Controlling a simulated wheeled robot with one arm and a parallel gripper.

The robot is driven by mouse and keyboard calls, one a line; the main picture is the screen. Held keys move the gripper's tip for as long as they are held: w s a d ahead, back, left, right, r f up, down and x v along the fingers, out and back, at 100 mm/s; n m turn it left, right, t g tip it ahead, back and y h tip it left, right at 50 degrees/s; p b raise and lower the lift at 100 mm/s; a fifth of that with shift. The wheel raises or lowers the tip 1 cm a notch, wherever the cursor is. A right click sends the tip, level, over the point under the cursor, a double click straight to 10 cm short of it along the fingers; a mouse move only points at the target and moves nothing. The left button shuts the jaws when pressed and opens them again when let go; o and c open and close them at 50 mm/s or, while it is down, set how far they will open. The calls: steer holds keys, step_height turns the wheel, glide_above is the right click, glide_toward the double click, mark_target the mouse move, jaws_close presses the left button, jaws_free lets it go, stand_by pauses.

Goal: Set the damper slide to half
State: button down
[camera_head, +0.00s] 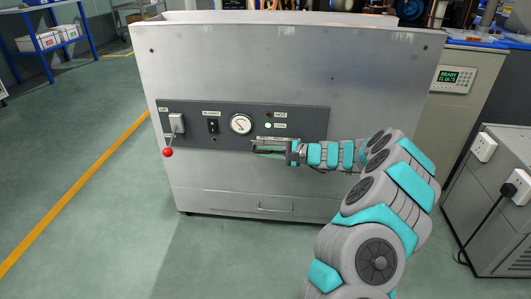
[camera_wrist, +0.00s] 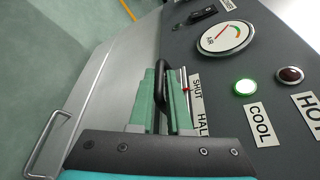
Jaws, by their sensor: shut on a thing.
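The damper slide's black handle (camera_wrist: 160,78) sits on the front panel in the wrist view. My gripper (camera_wrist: 161,105) is shut on it, with a green finger on either side. A small red pointer (camera_wrist: 186,90) beside the slide stands at the SHUT mark (camera_wrist: 196,88). The HALF label (camera_wrist: 202,121) is partly cut off by my gripper body. In the head view my gripper (camera_head: 271,150) reaches the panel from the right, and its fingers hide most of the slide.
The grey panel (camera_head: 180,108) carries a lever with a red knob (camera_head: 168,152), a black switch (camera_head: 213,126) and a round gauge (camera_head: 241,124). The COOL lamp (camera_wrist: 245,88) glows green; the HOT lamp (camera_wrist: 290,75) is dark. A drawer handle (camera_head: 275,208) lies below.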

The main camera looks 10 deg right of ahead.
mark_target(280, 153)
steer(key=shift+s+f, duration=0.1)
steer(key=shift+f, duration=0.1)
steer(key=d, duration=0.1)
steer(key=s+d, duration=0.1)
steer(key=d, duration=0.2)
steer(key=shift+s+d, duration=0.25)
steer(key=shift+d, duration=0.15)
steer(key=c, duration=1.2)
jaws_free()
steer(key=shift+a, duration=0.1)
steer(key=shift+r, duration=0.1)
steer(key=shift+s+d+r+p, duration=0.2)
steer(key=shift+d+p, duration=0.1)
steer(key=shift+d, duration=0.2)
steer(key=v, duration=0.6)
steer(key=shift+s+d, duration=0.3)
steer(key=shift+a, duration=0.1)
